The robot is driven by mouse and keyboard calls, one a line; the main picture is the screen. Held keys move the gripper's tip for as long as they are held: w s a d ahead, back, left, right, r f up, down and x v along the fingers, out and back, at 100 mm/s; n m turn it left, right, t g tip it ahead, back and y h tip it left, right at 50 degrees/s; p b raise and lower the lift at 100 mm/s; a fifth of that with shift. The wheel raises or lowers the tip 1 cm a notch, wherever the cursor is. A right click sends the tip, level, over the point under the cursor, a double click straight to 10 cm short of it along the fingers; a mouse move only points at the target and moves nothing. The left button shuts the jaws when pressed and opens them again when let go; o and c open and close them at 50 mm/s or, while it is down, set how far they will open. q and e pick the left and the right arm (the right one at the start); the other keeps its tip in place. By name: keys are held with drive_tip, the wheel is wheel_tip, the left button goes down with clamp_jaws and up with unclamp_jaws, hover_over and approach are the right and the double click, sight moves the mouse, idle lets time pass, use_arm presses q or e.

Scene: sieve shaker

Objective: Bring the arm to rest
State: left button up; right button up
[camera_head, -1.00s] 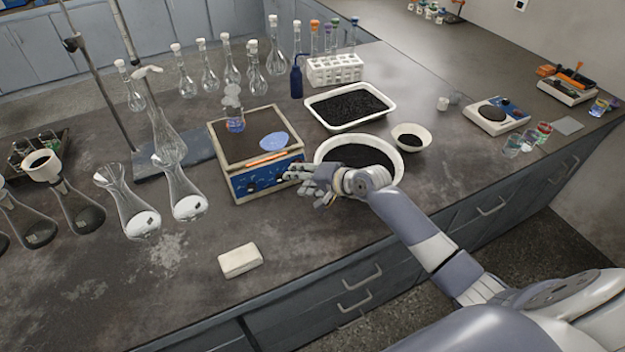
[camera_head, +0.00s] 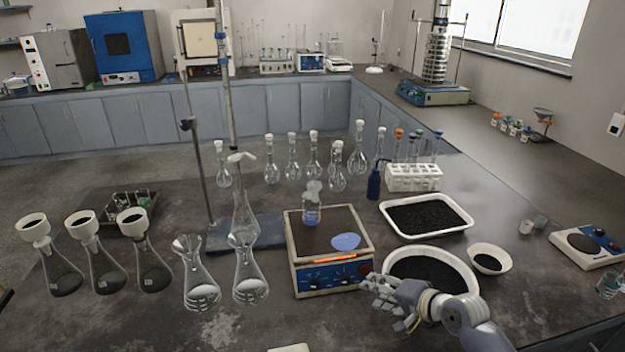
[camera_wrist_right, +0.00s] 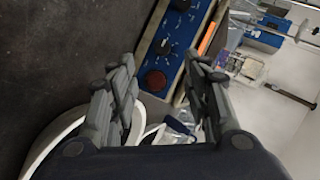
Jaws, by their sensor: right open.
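My right gripper (camera_head: 388,300) is in front of the hotplate stirrer (camera_head: 322,282), by its front right corner, and overlaps the rim of the round white basin (camera_head: 462,270) of black granules. In the right wrist view the right gripper's fingers (camera_wrist_right: 160,90) are spread apart with nothing between them. The stirrer's blue panel (camera_wrist_right: 172,40) with a red knob shows beyond them. A small flask with blue liquid (camera_head: 311,214) and a blue dish (camera_head: 346,242) stand on the stirrer's plate. My left gripper is not in view. The sieve shaker (camera_head: 436,60) stands at the back right.
A white tray of black granules (camera_head: 462,204), a small bowl (camera_head: 506,256) and a balance (camera_head: 588,244) are to the right. Erlenmeyer flasks (camera_head: 251,287) and filter flasks (camera_head: 152,274) stand to the left. Free bench top lies at the front left.

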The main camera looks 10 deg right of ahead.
drive_tip(key=s+a+f+n+g, duration=0.1)
drive_tip(key=s+a+f+n, duration=0.1)
drive_tip(key=s, duration=0.3)
drive_tip(key=s+a+f+n+g+h, duration=0.1)
drive_tip(key=s+a+f+n, duration=0.1)
drive_tip(key=s, duration=0.3)
drive_tip(key=s+a+f+n+g, duration=0.1)
drive_tip(key=s+a+f+n, duration=0.1)
drive_tip(key=s, duration=0.3)
drive_tip(key=shift+s+a+f+g, duration=0.15)
drive_tip(key=shift+a+f+g, duration=0.2)
drive_tip(key=shift+f, duration=0.2)
drive_tip(key=s+d+n+g+h, duration=0.25)
drive_tip(key=s+n+h, duration=0.2)
drive_tip(key=s, duration=1.25)
wheel_tip(320, 180, down, 26)
drive_tip(key=s+n+g, duration=0.1)
drive_tip(key=s+g, duration=0.1)
drive_tip(key=s+d+f+g, duration=0.1)
drive_tip(key=s+d+f, duration=0.1)
drive_tip(key=s+f, duration=1.4)
drive_tip(key=shift+s+d+b, duration=0.3)
drive_tip(key=shift+s, duration=0.15)
